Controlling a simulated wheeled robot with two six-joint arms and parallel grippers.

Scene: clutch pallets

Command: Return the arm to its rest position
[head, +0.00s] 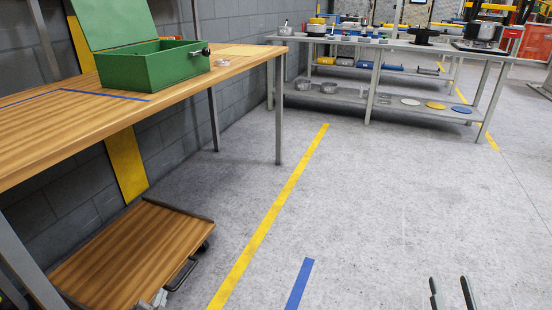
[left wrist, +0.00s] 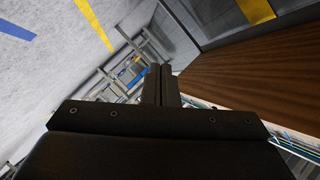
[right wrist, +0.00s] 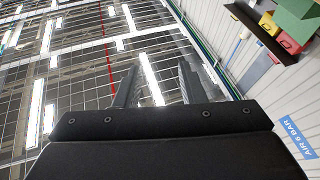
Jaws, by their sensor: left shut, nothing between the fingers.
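My left gripper (head: 155,300) shows only as grey tips at the bottom edge of the head view, in front of the low wooden-topped trolley. In the left wrist view its two fingers (left wrist: 161,84) are pressed together with nothing between them. My right gripper (head: 452,292) is at the bottom right of the head view, over bare floor. In the right wrist view its fingers (right wrist: 157,84) stand apart and the gap is empty. Most of both arms is out of the head view.
A wooden workbench (head: 120,108) on the left bears an open green box (head: 150,68). The low trolley (head: 130,250) stands under it, close to my left gripper. A grey two-level table (head: 345,98) with parts stands at the back. The floor in the middle and right is clear.

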